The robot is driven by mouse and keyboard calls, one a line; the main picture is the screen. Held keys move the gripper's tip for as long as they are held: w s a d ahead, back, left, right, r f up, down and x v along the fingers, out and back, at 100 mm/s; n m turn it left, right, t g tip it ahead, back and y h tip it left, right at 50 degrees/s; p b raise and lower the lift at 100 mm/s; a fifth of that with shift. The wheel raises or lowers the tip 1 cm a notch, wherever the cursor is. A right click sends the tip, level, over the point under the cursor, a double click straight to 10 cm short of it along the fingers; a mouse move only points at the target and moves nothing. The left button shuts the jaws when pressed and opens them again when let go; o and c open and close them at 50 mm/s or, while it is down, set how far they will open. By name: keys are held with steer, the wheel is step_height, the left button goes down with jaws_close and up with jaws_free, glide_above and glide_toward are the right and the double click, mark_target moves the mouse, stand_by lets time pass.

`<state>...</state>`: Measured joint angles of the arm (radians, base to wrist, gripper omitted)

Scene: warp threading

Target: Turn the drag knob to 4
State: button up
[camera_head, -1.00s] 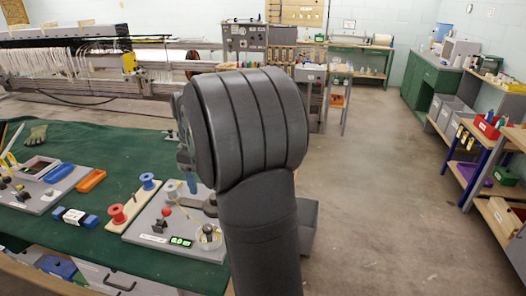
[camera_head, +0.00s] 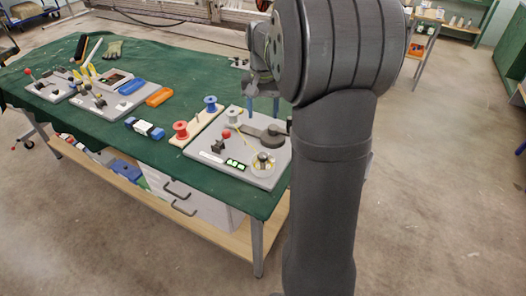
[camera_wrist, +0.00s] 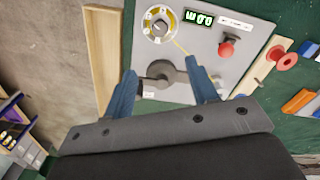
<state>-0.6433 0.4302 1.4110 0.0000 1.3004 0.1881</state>
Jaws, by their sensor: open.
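A grey device panel (camera_head: 212,160) lies on the green table. Near its front right corner is a dark round knob (camera_head: 263,157) on a yellow and white dial, which I take as the drag knob. It also shows at the top of the wrist view (camera_wrist: 159,27); its setting is too small to read. A lit green display (camera_head: 235,165) sits beside it. My gripper (camera_wrist: 160,70) is open and empty, its blue fingers spread on either side of a dark grey lever (camera_wrist: 163,74) in the wrist view. The knob lies beyond the fingertips, apart from them.
A red-topped lever (camera_head: 226,134) stands on the panel. Red (camera_head: 181,130) and blue (camera_head: 210,103) spools stand on a wooden strip to its left.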

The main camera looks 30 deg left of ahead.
mark_target(263, 155)
step_height(263, 155, down, 17)
steer(key=shift+r, duration=0.1)
stand_by(0.3)
steer(key=c, duration=1)
